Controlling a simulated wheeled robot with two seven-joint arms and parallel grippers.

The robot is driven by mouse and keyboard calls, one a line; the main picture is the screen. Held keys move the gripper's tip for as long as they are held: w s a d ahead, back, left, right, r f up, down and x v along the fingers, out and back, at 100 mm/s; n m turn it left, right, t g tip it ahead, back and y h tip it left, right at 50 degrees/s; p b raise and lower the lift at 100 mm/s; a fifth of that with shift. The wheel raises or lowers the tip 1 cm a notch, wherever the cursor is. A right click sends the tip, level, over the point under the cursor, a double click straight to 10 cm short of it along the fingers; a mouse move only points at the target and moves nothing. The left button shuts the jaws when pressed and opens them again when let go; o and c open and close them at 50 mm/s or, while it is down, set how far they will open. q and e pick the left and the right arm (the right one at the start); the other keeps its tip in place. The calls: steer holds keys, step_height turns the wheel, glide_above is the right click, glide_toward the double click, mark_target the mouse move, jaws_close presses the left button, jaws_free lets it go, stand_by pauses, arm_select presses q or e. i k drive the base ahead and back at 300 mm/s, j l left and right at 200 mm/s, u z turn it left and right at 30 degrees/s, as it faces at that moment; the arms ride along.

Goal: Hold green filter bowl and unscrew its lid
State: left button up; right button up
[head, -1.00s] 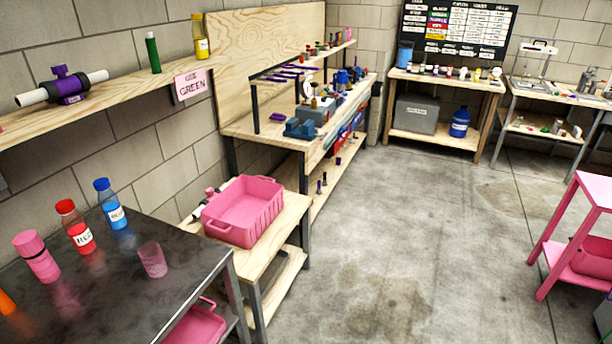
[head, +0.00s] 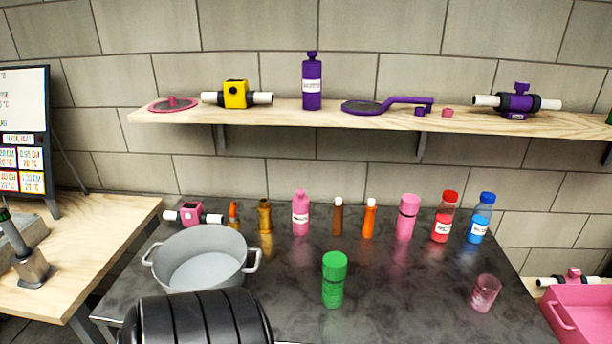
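A green filter bowl (head: 333,293) stands upright on the dark table (head: 385,308), near the middle of the head view. Its wider green lid (head: 334,262) sits on top of it. Nothing touches the bowl or lid. Neither of my grippers shows in the head view, so I cannot see their state.
A grey pot (head: 207,262) stands left of the bowl. A pink transparent cup (head: 485,292) is to its right. Several bottles, including red (head: 444,217) and blue (head: 481,218) ones, line the back. A wooden shelf (head: 285,114) hangs above. The table is clear around the bowl.

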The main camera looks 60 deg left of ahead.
mark_target(332, 296)
steer(key=u, duration=1.75)
steer(key=i+j+z, duration=0.1)
steer(key=j+z, duration=0.2)
steer(key=j, duration=0.2)
steer(key=j+z, duration=0.3)
steer(key=j, duration=0.2)
steer(key=i, duration=0.05)
